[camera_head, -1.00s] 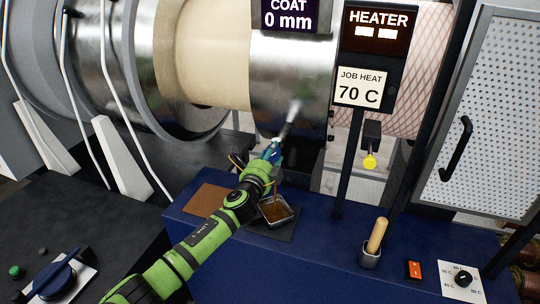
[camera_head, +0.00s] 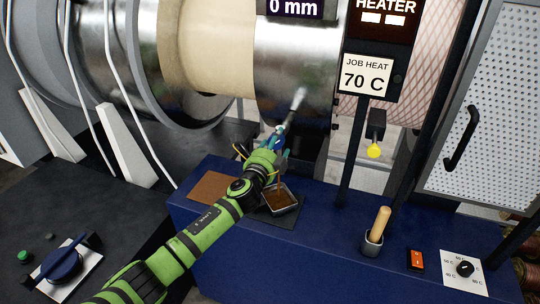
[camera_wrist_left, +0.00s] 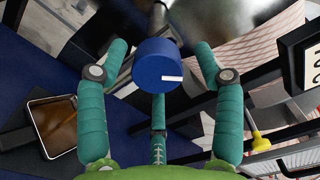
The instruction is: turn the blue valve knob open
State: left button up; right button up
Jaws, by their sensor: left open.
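The blue valve knob (camera_wrist_left: 157,66) is a round blue cap with a white mark at its lower right. It shows in the left wrist view, between the teal fingers of my left gripper (camera_wrist_left: 161,52). The fingers are spread, one on each side of the knob with gaps visible; I cannot tell whether any finger touches it. In the head view my left gripper (camera_head: 278,143) is in front of the metal drum (camera_head: 300,75), and the knob is too small and covered to make out clearly. My right gripper is not in view.
A metal tray of brown liquid (camera_head: 282,203) sits on the blue bench (camera_head: 315,232) just below my gripper. A brown board (camera_head: 212,187) lies to its left. A wooden-handled tool (camera_head: 379,228), a red switch (camera_head: 417,260) and a dial (camera_head: 464,269) are at right. A yellow knob (camera_head: 374,150) hangs nearby.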

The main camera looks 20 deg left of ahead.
pick_arm(q)
jog(key=s, duration=1.1)
jog(key=shift+s, duration=0.2)
jog(key=s+a+f+n+g+b, duration=0.1)
jog(key=s+a+f+n+g, duration=0.1)
jog(key=f, duration=0.9)
jog(key=s+a+f+n+g+y+b, duration=0.1)
jog(key=s+f+n+g+b, duration=0.15)
jog(key=f, duration=0.85)
jog(key=s+a+f+n+g, duration=0.2)
jog(key=s+f, duration=0.1)
jog(key=f, duration=0.8)
jog(key=s+f+n+g+b, duration=0.3)
jog(key=s+f+n+g, duration=0.25)
jog(key=s+f, duration=1.25)
jog(key=s+d+f+n+g, duration=0.1)
jog(key=s+f+n, duration=0.1)
jog(key=s+f, duration=0.3)
jog(key=s+d+f+n+g+b, duration=0.1)
jog(key=s+f, duration=0.4)
jog(key=s, duration=0.8)
jog(key=s+d+f+n+g+b, duration=0.1)
jog(key=s+f+n+g, duration=0.2)
jog(key=s+f, duration=0.2)
jog(key=s, duration=0.3)
jog(key=shift+s+d, duration=0.3)
jog(key=shift+s, duration=0.1)
